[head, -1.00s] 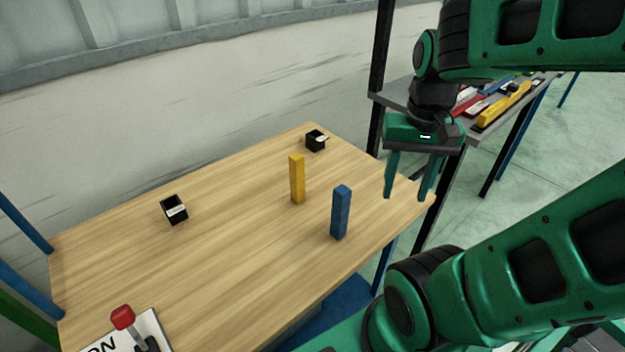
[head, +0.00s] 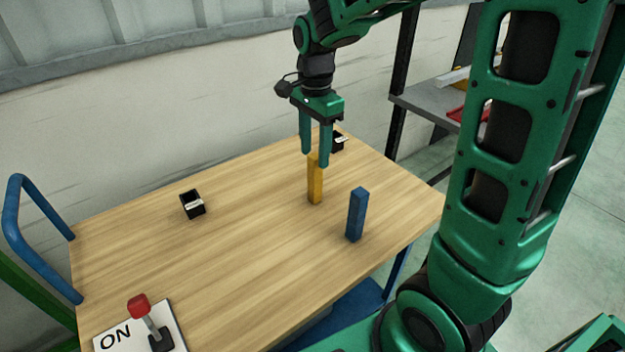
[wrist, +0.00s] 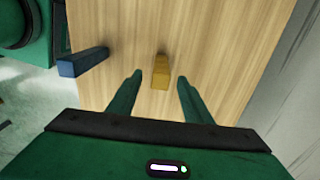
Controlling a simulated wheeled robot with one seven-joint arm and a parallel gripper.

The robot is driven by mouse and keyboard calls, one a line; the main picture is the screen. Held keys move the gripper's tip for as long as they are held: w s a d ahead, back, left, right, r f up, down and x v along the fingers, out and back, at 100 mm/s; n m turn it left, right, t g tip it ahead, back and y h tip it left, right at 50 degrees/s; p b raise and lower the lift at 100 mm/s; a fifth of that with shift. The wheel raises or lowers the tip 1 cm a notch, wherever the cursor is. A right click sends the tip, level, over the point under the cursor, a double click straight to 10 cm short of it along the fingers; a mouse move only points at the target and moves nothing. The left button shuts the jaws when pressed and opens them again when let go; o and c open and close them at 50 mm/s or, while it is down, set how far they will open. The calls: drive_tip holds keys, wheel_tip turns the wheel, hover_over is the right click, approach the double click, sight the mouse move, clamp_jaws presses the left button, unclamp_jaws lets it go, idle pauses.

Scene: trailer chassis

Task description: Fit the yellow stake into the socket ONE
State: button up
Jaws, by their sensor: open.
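The yellow stake (head: 315,182) stands upright on the wooden table, towards its far right part. In the wrist view the yellow stake (wrist: 161,72) shows between and beyond the two fingers. My gripper (head: 314,158) is open and empty, pointing down, with its fingertips at about the stake's top in the head view. I cannot tell whether they touch it. Two small black sockets with white labels are on the table: one (head: 192,205) at the left, one (head: 338,143) at the far right corner, partly hidden behind my gripper. Their labels are too small to read.
A blue stake (head: 356,214) stands upright right of and nearer than the yellow one; it also shows in the wrist view (wrist: 82,62). A red-knobbed lever (head: 147,318) on an ON plate is at the near left. The table's middle (head: 240,250) is clear.

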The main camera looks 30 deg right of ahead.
sight(315, 174)
wheel_tip(315, 174, down, 8)
drive_tip(key=shift+w+d+f, duration=0.1)
drive_tip(key=shift+w+d, duration=0.05)
idle(0.4)
clamp_jaws()
